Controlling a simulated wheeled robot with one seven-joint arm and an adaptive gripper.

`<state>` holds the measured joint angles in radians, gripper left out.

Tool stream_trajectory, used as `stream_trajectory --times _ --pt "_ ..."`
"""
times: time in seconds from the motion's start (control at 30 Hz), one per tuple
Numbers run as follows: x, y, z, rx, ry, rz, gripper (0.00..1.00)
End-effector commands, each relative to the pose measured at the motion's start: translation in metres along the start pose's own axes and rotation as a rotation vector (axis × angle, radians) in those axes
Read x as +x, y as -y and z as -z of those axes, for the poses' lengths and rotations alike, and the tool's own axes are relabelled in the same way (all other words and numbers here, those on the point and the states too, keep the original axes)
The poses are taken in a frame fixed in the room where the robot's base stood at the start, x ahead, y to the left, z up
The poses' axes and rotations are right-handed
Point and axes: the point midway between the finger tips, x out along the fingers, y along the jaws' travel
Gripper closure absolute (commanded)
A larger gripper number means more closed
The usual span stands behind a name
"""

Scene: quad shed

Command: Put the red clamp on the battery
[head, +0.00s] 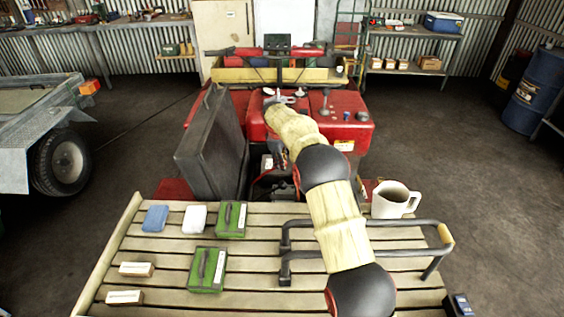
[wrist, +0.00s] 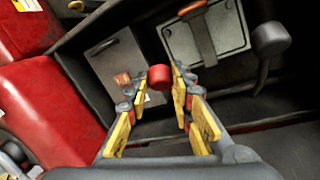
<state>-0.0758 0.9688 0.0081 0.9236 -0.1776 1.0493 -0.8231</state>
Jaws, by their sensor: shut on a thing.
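My gripper (wrist: 158,82) shows in the wrist view with its yellow-sided fingers close together. It is shut on the red clamp (wrist: 160,77), whose rounded red end shows between the fingertips. The clamp is over a dark open compartment. A grey box top with a black handle (wrist: 112,58), perhaps the battery, lies beyond the left finger. A small orange-brown piece (wrist: 122,79) is by that fingertip. I cannot tell whether the clamp touches anything below. In the head view my arm reaches over the red quad (head: 352,119), and the fingers cannot be made out.
A pale plate with a brown strap (wrist: 222,42) and a black knobbed lever (wrist: 270,40) are close right of the fingers. A raised black panel (head: 210,145) stands left of the compartment. The slatted rack (head: 160,265) carries green boxes (head: 207,270) and a mug (head: 391,200).

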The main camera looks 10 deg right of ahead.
Motion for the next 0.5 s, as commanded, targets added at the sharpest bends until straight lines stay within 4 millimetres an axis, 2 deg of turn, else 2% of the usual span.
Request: stream_trajectory --times 0.27,0.5 --pt "0.013 -0.001 -0.013 0.022 -0.067 0.035 1.0" --pt "0.042 -0.002 -0.031 0.063 -0.213 0.1 1.0"
